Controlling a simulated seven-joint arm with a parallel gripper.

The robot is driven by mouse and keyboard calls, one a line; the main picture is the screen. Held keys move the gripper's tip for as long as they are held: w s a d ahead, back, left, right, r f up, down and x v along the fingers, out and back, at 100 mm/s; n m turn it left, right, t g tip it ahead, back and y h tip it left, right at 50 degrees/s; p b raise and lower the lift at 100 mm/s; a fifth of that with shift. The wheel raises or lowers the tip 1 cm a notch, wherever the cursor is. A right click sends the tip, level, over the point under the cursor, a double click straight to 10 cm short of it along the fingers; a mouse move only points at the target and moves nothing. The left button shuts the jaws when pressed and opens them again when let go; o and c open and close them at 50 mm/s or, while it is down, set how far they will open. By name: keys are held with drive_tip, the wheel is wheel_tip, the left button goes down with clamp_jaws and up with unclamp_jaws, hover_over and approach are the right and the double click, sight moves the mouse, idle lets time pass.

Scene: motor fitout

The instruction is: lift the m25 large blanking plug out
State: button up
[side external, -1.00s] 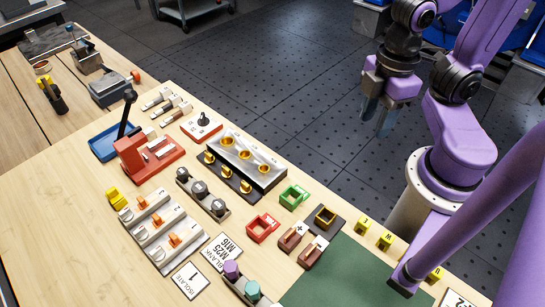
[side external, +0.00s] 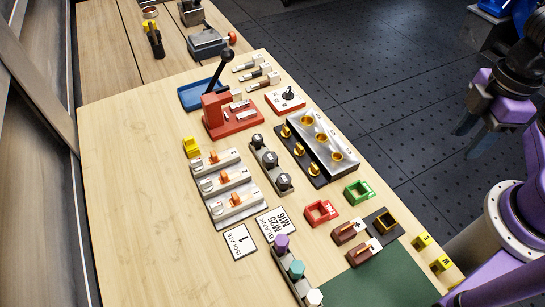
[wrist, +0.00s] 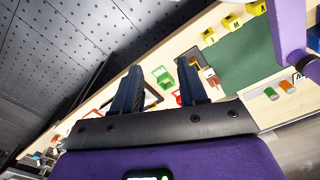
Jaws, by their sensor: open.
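A card lettered BLANK M25 M16 (side external: 278,221) lies on the bench. Beside it stands a grey rack with a purple plug (side external: 281,243), a teal plug (side external: 297,269) and a white plug (side external: 314,298). A grey rail holds three dark round-headed plugs (side external: 270,160). I cannot tell which piece is the M25 large blanking plug. My gripper (side external: 473,140) is open and empty, over the floor beyond the bench's right edge, well apart from the plugs. Its two fingers also show in the wrist view (wrist: 160,70).
A metal block with gold-rimmed holes (side external: 321,140) stands by gold fittings (side external: 299,149). A red lever press (side external: 231,115), green holder (side external: 358,192), red holder (side external: 321,212) and switch modules (side external: 227,187) stand nearby. A green mat (side external: 375,285) lies in front. The bench's left side is clear.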

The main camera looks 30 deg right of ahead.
idle(0.4)
drive_tip(key=o, duration=0.4)
drive_tip(key=shift+a, duration=0.1)
drive_tip(key=m, duration=2.5)
hover_over(270, 157)
drive_tip(key=f, duration=1)
drive_tip(key=shift+s+d+f, duration=0.2)
drive_tip(key=shift+s+f, duration=0.1)
drive_tip(key=shift+f, duration=0.1)
drive_tip(key=shift+w+a+f, duration=0.1)
drive_tip(key=shift+w+f, duration=0.05)
drive_tip(key=shift+f, duration=1.45)
drive_tip(key=shift+w+a+f, duration=0.1)
drive_tip(key=shift+w+f, duration=0.05)
drive_tip(key=shift+f, duration=1.4)
